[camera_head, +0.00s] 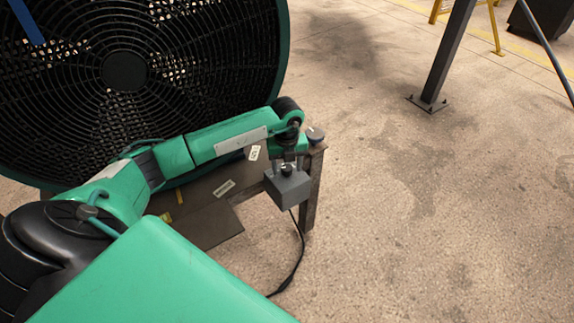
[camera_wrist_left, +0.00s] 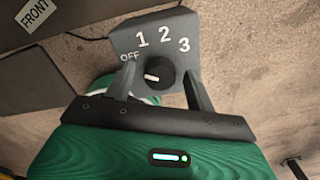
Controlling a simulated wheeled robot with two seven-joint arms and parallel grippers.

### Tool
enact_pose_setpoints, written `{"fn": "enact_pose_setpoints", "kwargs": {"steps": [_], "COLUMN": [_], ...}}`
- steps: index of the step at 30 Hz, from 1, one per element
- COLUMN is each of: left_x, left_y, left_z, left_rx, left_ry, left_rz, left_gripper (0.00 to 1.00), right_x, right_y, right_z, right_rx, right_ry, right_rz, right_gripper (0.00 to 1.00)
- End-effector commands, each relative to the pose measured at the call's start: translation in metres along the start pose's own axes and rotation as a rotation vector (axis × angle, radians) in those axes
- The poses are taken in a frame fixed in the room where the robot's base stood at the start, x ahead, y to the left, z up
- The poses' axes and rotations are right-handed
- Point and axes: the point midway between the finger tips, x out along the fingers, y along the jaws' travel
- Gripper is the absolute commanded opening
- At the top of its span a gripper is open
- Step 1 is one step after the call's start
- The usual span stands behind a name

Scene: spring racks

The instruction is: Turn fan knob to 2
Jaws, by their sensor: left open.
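The fan (camera_head: 124,72) is a large black grille in a green ring at the upper left of the head view. Its grey control box (camera_head: 288,189) sits at the frame's corner; the wrist view shows the box (camera_wrist_left: 190,32) marked OFF, 1, 2, 3. The black knob (camera_wrist_left: 160,74) has a white mark on its left side, towards the OFF side. My left gripper (camera_wrist_left: 161,72) is open, with one finger on each side of the knob. Contact with the knob cannot be told. In the head view my left gripper (camera_head: 287,163) is just over the box. My right gripper is not in view.
A dark metal frame leg (camera_head: 313,190) stands beside the box. A black cable (camera_head: 298,250) hangs from the box to the floor. A dark post (camera_head: 446,55) is bolted to the floor at the upper right. The concrete floor (camera_head: 440,220) on the right is clear.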

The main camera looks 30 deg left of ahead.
Motion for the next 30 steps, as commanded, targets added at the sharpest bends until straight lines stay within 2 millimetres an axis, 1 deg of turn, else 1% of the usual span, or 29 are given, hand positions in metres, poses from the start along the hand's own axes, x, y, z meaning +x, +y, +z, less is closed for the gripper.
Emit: {"fn": "enact_pose_setpoints", "kwargs": {"steps": [5,8,9,12,22,26,30], "left_x": [0.0000,-0.0001,-0.0001,-0.0002,-0.0005,-0.0003,-0.0003], "left_y": [0.0000,0.0001,0.0001,0.0001,0.0002,0.0004,0.0003], "left_z": [0.0000,0.0001,0.0001,0.0001,0.0007,0.0012,0.0012], "left_rx": [0.000,0.000,0.000,0.000,0.038,0.100,0.200], "left_ry": [0.000,0.000,0.000,0.000,-0.001,-0.003,-0.002], "left_rz": [0.000,0.000,0.000,0.000,0.000,0.001,0.001], "left_gripper": [0.56,0.38,0.30,0.11,0.11,0.11,0.11], "right_x": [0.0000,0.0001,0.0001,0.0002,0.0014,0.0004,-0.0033], "right_y": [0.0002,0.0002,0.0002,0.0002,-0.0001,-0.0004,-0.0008], "right_z": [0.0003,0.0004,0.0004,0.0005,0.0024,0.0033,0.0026], "right_rx": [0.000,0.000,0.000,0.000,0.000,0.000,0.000], "right_ry": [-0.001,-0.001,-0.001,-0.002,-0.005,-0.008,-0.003], "right_rz": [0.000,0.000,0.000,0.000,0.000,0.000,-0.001], "right_gripper": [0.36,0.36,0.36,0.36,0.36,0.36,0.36]}}
